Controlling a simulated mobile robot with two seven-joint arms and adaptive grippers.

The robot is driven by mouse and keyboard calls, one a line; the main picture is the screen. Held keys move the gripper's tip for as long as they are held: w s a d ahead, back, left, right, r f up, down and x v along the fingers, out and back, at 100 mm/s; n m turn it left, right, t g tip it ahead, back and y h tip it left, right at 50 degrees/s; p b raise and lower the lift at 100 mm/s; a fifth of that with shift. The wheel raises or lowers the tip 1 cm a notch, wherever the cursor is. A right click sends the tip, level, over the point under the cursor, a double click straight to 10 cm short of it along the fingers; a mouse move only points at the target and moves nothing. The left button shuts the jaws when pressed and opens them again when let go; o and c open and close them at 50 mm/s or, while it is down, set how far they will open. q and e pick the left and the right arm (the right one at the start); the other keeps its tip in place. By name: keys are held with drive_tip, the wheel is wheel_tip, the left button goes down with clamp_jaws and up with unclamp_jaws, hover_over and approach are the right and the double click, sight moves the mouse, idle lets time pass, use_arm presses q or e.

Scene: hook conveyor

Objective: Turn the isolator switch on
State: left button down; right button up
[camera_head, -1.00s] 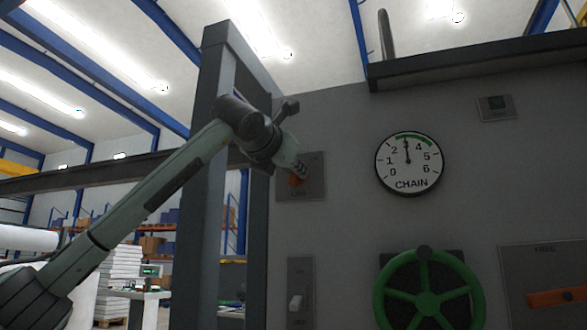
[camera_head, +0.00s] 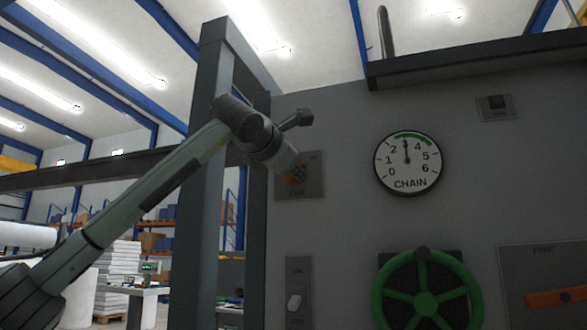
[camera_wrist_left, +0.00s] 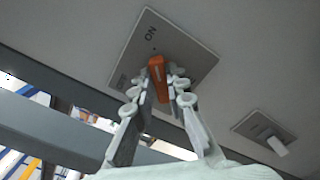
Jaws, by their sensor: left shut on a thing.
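The isolator switch is a grey plate (camera_head: 315,184) on the wall, left of the chain dial. Its orange handle (camera_head: 290,180) is partly covered by my left gripper (camera_head: 297,173) in the head view. In the left wrist view the plate (camera_wrist_left: 190,58) carries the labels ON and OFF, and the orange handle (camera_wrist_left: 157,68) stands between the fingers of my left gripper (camera_wrist_left: 159,88). The fingers are shut on the handle from both sides. The handle's upper end is near the ON label. My right gripper is in neither view.
A dial marked CHAIN (camera_head: 408,163) and a green handwheel (camera_head: 425,292) are to the right. A white rocker switch (camera_head: 294,302) sits below the isolator. A grey post (camera_head: 204,190) stands close behind my left arm. An orange lever (camera_head: 557,298) is at far right.

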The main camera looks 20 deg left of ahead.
use_arm(q)
drive_tip(key=c, duration=1.8)
unclamp_jaws()
drive_tip(key=shift+c, duration=0.2)
drive_tip(key=o, duration=0.3)
drive_tip(key=s, duration=1.2)
drive_tip(key=shift+a, duration=0.2)
drive_tip(key=shift+f, duration=0.1)
